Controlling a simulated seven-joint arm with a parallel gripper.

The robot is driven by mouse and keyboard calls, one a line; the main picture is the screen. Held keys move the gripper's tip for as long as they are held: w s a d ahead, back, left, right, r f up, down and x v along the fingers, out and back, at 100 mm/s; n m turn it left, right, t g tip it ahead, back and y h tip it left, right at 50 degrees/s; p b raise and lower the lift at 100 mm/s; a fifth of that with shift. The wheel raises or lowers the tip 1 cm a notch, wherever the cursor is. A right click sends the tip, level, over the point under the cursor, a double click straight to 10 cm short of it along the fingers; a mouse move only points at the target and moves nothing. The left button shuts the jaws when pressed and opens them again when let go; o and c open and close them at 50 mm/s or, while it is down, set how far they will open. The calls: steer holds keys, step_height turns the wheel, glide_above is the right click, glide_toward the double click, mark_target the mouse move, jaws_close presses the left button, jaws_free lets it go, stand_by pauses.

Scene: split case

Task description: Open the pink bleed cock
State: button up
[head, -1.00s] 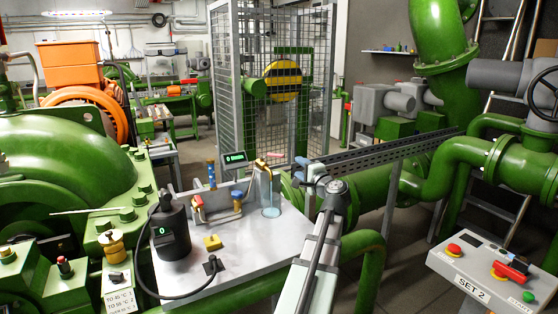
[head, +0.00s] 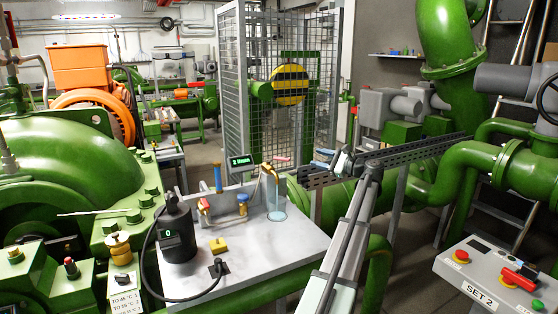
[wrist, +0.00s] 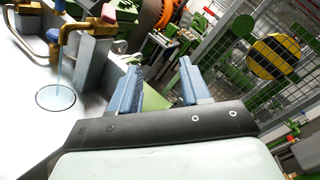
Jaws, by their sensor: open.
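A small pink piece (head: 282,160), which looks like the cock's handle, shows beside the brass spout (head: 267,169) at the back right of the grey bench. In the wrist view a pink block (wrist: 103,12) sits by the brass spout (wrist: 72,35), at the upper left. A thin bluish stream runs below the spout into a clear round vessel (head: 276,208). My gripper (head: 337,160) is right of the spout, apart from it. In the wrist view its two blue fingers (wrist: 160,70) stand wide apart with nothing between them. The cock's body is partly hidden.
A mesh cage (head: 283,110) stands behind. A control box (head: 480,275) is lower right.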

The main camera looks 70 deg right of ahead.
mark_target(275, 158)
steer(key=a+m+y, duration=0.5)
steer(key=y, duration=0.1)
steer(key=shift+t, duration=0.4)
steer(key=w, duration=1.4)
steer(key=shift+w, duration=0.3)
jaws_close()
steer(key=shift+h, duration=0.4)
